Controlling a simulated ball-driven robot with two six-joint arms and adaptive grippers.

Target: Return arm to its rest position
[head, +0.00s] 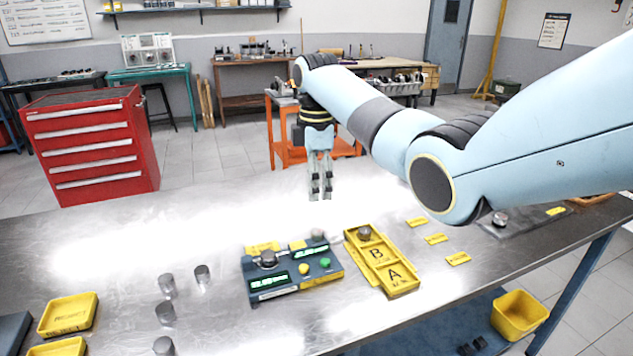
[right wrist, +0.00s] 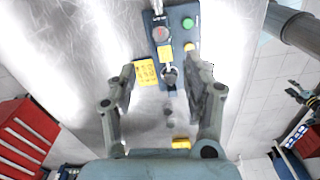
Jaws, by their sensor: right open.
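My right arm (head: 360,110) comes in from the right and reaches over the steel workbench (head: 110,230). Its gripper (head: 320,194) points down, above the bench behind the grey two-display device (head: 292,274). In the right wrist view the gripper (right wrist: 170,82) has its two fingers wide apart, with nothing held between them. The device (right wrist: 178,30) shows beyond the fingertips there. My left gripper is not in view.
A yellow tray (head: 397,285) marked A and B stands right of the device, with a metal piece (head: 364,233) in its far compartment. Several metal cylinders (head: 166,284) stand at left, near yellow bins (head: 68,315). A red drawer cabinet (head: 92,145) stands behind the bench.

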